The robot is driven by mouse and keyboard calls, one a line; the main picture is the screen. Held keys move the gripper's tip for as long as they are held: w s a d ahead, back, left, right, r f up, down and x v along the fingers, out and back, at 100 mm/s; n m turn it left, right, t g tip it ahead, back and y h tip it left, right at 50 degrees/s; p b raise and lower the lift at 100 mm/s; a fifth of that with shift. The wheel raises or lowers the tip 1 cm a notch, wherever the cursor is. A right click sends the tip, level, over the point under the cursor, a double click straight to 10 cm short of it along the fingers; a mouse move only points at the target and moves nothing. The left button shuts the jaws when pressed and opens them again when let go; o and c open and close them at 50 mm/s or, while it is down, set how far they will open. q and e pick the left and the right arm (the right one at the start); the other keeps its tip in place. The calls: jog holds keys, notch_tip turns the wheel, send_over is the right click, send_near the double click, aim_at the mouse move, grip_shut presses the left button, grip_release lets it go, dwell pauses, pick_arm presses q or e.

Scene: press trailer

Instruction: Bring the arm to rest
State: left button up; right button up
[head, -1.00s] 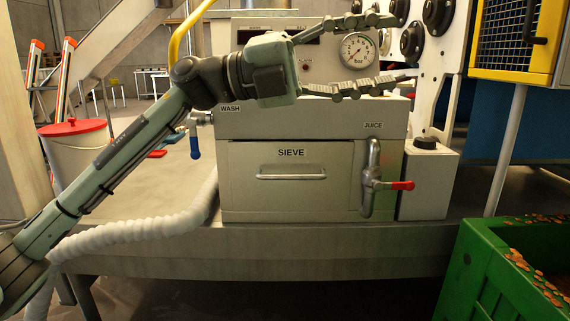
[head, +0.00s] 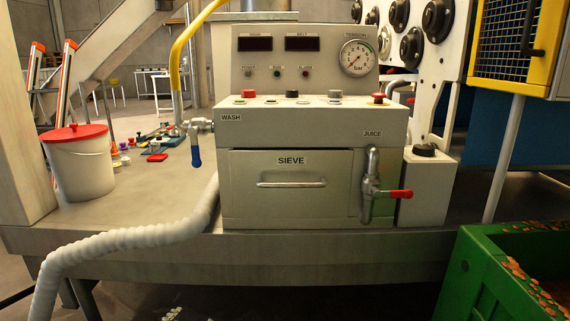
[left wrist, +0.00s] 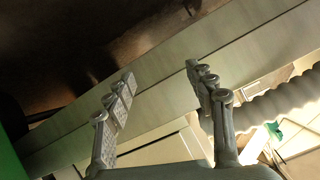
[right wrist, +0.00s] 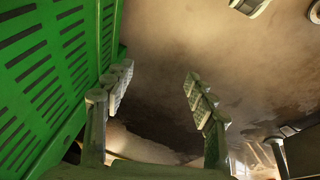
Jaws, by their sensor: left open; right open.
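My left gripper (left wrist: 160,76) is open and empty in the left wrist view, its two jointed fingers apart. Behind it are a long pale beam and part of the ribbed white hose (left wrist: 275,105). My right gripper (right wrist: 158,74) is open and empty in the right wrist view. It is beside the slotted green crate wall (right wrist: 50,70), over brown, stained floor. Neither arm crosses the machine in the head view. A small pale shape shows at the bottom edge there, too little to identify.
The press control box (head: 300,55) and sieve drawer (head: 290,185) stand on the bench, with a red-handled juice valve (head: 395,194) and blue-handled wash valve (head: 195,150). A lidded white bucket (head: 80,165) stands left. A green crate (head: 490,265) stands front right.

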pick_arm(q)
jog(key=s+a+f+g, duration=0.2)
jog(key=s+f, duration=0.3)
jog(key=s, duration=0.4)
jog(key=s+a+f+n+g, duration=0.1)
jog(key=s+a+f+g, duration=0.1)
jog(key=s+f+g, duration=0.2)
jog(key=s+a+f+n+g+y, duration=0.1)
jog(key=s+a+f+g, duration=0.1)
jog(key=s+f, duration=0.6)
jog(key=s+g, duration=0.1)
jog(key=s, duration=0.4)
jog(key=shift+s+p, duration=0.3)
